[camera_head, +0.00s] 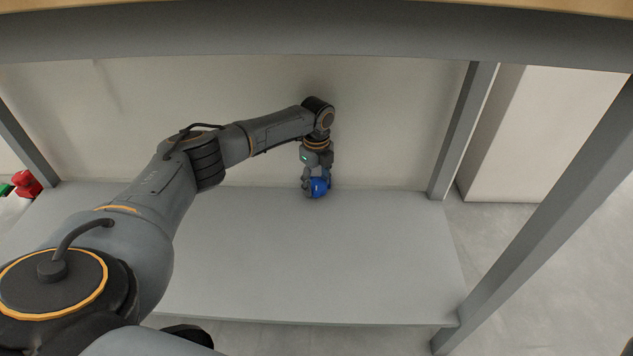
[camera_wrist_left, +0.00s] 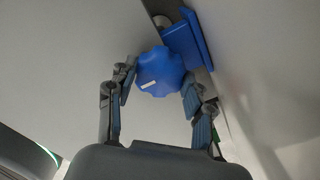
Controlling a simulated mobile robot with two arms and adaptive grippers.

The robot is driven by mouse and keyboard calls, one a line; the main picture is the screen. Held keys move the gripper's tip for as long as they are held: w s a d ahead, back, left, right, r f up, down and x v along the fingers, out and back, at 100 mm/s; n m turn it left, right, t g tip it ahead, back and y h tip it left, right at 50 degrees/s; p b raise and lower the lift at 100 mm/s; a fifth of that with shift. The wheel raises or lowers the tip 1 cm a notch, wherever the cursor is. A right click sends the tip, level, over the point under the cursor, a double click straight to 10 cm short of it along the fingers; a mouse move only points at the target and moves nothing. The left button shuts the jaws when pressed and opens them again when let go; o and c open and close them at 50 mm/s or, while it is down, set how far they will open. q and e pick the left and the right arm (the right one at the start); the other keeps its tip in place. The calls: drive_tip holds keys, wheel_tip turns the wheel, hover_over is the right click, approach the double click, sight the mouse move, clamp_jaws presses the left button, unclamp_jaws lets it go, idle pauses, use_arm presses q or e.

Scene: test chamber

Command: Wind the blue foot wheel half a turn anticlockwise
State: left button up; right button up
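The blue foot wheel (camera_head: 318,188) is low at the back of the grey shelf, close to the pale wall. In the left wrist view the wheel (camera_wrist_left: 160,70) has a lobed rim and a white mark on its lower left. My left gripper (camera_head: 316,180) reaches down to it from above. In the wrist view its two fingers (camera_wrist_left: 158,80) stand on opposite sides of the wheel and appear to touch its rim. The fingers partly hide the wheel in the head view. My right gripper is not in view.
A blue block-like part (camera_wrist_left: 188,40) is beside the wheel along the wall. The grey shelf (camera_head: 320,260) is bare in front. Grey posts (camera_head: 463,130) and a beam (camera_head: 320,38) frame it. Red (camera_head: 26,183) and green items lie at far left.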

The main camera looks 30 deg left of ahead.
use_arm(q)
drive_tip(key=c, duration=0.4)
